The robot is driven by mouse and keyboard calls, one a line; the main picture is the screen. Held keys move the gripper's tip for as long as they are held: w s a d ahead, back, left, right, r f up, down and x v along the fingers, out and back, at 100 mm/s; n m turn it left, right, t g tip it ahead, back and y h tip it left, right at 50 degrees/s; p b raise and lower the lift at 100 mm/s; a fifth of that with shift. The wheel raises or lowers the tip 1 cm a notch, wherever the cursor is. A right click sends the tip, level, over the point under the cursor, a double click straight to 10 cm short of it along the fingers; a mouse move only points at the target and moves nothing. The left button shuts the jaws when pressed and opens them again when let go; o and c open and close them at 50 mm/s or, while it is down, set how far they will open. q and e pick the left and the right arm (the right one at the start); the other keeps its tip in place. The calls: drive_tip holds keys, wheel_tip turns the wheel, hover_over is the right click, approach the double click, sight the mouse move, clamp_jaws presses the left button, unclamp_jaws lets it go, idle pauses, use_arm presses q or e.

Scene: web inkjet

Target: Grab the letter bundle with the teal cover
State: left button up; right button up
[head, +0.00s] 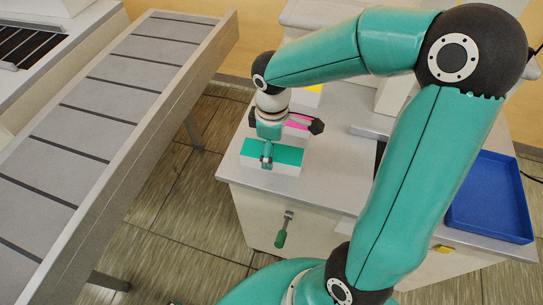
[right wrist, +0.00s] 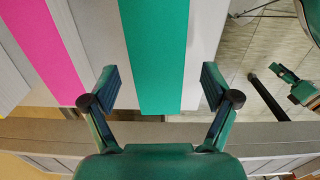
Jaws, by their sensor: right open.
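The letter bundle with the teal cover (head: 287,154) is a white block with a teal band, lying near the left edge of a grey cabinet top. In the right wrist view the teal band (right wrist: 158,50) runs down the middle. My right gripper (head: 267,150) is over the bundle, pointing down. In the right wrist view its fingers (right wrist: 160,85) are open, one on each side of the teal band, with nothing held. Whether they touch the bundle's sides I cannot tell.
A bundle with a magenta cover (head: 298,121) lies just behind, also in the wrist view (right wrist: 45,45). A yellow cover (head: 314,88) shows farther back. A blue tray (head: 490,200) is at right. A grey slatted conveyor (head: 110,115) stands left.

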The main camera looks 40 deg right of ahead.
wheel_tip(320, 180, down, 3)
drive_tip(key=shift+d+f, duration=0.1)
drive_tip(key=shift+f, duration=0.05)
drive_tip(key=c, duration=1.4)
